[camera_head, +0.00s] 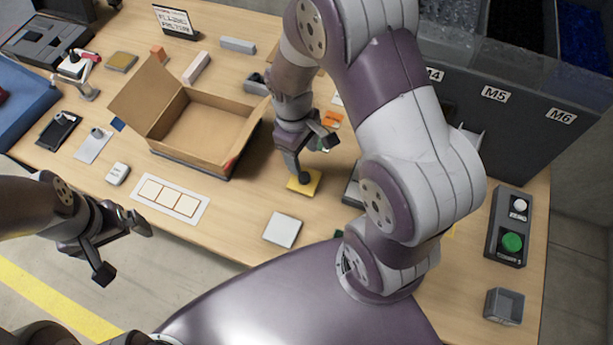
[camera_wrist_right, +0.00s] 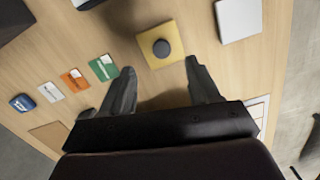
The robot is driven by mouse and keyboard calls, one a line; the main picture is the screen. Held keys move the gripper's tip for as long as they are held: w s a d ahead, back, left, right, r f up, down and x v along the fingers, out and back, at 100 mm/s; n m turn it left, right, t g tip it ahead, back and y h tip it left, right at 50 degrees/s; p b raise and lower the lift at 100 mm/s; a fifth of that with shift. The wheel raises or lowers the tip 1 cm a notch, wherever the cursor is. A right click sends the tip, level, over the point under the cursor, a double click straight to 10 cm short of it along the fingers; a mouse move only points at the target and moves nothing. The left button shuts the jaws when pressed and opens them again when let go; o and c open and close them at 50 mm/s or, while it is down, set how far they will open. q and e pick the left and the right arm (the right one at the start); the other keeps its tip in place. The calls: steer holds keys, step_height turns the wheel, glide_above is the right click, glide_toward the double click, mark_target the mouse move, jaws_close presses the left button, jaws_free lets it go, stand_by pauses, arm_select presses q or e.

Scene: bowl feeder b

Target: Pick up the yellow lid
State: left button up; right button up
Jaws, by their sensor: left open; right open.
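The yellow lid (camera_head: 306,183) is a flat square plate with a dark round knob on top, lying on the wooden table. In the right wrist view the lid (camera_wrist_right: 157,43) sits ahead of the fingertips, roughly centred between them. My right gripper (camera_head: 312,160) is open and empty, with its fingers over or close to the lid; in the right wrist view the right gripper (camera_wrist_right: 160,78) shows a wide gap. I cannot tell whether a finger touches the lid. My left gripper (camera_head: 122,250) is open and empty, off the table's front edge at the left.
An open cardboard box (camera_head: 158,148) stands left of the lid. A white square plate (camera_head: 282,230) lies in front of it, and a framed white card (camera_head: 170,199) lies farther left. Dark bins (camera_head: 510,130) and a button box (camera_head: 508,226) are on the right.

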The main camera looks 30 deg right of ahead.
mark_target(304, 176)
steer(key=shift+s+d+f, duration=0.1)
steer(key=shift+d+f, duration=0.05)
steer(key=shift+f, duration=0.3)
steer(key=shift+s+d+f, duration=0.1)
steer(key=shift+d+f, duration=0.05)
steer(key=shift+f, duration=0.3)
steer(key=f, duration=0.1)
steer(key=a+f, duration=0.1)
steer(key=f, duration=0.1)
steer(key=shift+a, duration=0.25)
steer(key=f, duration=0.3)
steer(key=shift+d, duration=0.4)
steer(key=shift+d+f, duration=0.15)
steer(key=shift+f, duration=0.1)
steer(key=shift+a+r, duration=0.1)
steer(key=shift+a, duration=0.1)
steer(key=c, duration=0.5)
arm_select(q)
steer(key=shift+s+a+r, duration=0.1)
steer(key=shift+s+a, duration=0.05)
steer(key=shift+a, duration=0.25)
arm_select(e)
steer(key=shift+d, duration=0.1)
steer(key=c, duration=0.6)
